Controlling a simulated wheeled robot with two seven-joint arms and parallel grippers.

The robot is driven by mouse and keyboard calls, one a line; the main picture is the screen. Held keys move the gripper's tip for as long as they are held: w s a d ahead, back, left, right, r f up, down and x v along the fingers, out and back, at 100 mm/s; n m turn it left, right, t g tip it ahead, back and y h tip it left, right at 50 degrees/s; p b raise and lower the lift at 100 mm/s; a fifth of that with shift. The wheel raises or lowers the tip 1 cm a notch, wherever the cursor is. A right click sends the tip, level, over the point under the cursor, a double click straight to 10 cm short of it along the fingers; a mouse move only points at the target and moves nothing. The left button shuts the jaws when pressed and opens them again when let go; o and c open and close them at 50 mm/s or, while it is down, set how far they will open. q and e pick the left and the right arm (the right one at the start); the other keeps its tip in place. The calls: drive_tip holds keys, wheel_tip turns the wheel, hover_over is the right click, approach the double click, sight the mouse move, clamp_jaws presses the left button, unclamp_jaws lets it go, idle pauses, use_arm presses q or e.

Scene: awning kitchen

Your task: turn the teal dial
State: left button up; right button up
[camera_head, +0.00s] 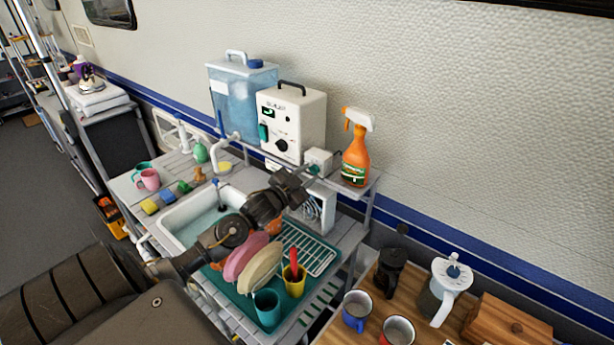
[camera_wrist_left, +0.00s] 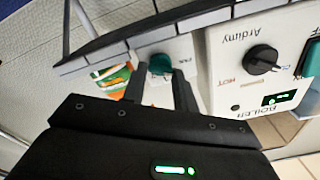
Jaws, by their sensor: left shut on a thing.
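The teal dial (camera_head: 314,169) sits on the front of a small white box (camera_head: 321,157) on the raised shelf, between the white boiler unit and the orange spray bottle. In the left wrist view the teal dial (camera_wrist_left: 160,65) shows between the two dark fingers. My left gripper (camera_head: 306,175) reaches up over the sink to it; the gripper also shows in the left wrist view (camera_wrist_left: 161,76), shut on the dial. The fingers hide part of the dial's sides. My right gripper is not in view.
The boiler unit (camera_head: 291,123) with a black knob (camera_wrist_left: 262,59) stands left of the small box, and the orange spray bottle (camera_head: 355,160) right of it. Below my left arm are a sink (camera_head: 184,222), plates (camera_head: 262,270) and cups (camera_head: 266,307) on a drying rack.

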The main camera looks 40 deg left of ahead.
use_arm(q)
drive_tip(key=shift+m, duration=0.3)
drive_tip(key=m+b, duration=0.2)
drive_tip(key=m, duration=0.3)
drive_tip(key=shift+f+m+b, duration=0.15)
drive_tip(key=shift+m+b, duration=8.85)
drive_tip(key=shift+m, duration=0.1)
drive_tip(key=o, duration=1)
drive_tip(key=shift+c, duration=0.2)
